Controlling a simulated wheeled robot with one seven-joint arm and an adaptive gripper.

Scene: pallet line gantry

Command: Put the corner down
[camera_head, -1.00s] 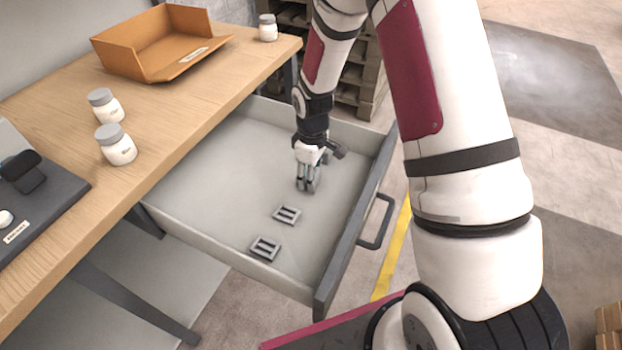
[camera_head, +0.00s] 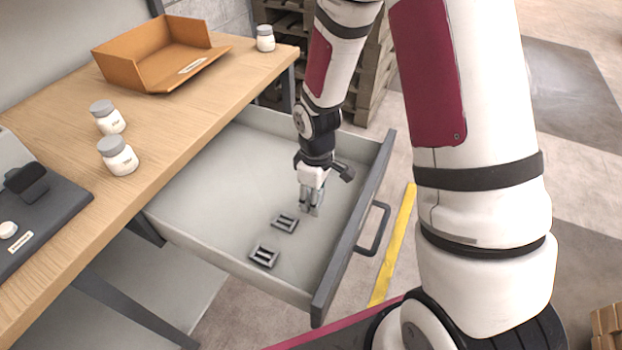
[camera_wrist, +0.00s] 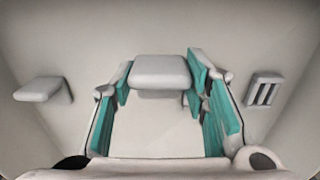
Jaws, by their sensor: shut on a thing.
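My gripper (camera_head: 311,205) points down inside the open drawer, right beside the grey buckles in the head view. In the wrist view its teal-padded fingers (camera_wrist: 158,88) are closed on a pale grey block-like piece, the corner (camera_wrist: 160,70), near the fingertips. In the head view the held corner is too small and covered to make out. Whether it touches the drawer floor I cannot tell. Another pale grey piece (camera_wrist: 42,88) lies apart at the left in the wrist view; the head view does not clearly show it.
The drawer (camera_head: 225,185) has raised walls and a front with a dark handle (camera_head: 372,230). Two slotted buckles (camera_head: 285,222) (camera_head: 264,256) lie on its floor; one shows in the wrist view (camera_wrist: 265,92). The table above holds white jars (camera_head: 118,156) and an orange tray (camera_head: 150,75).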

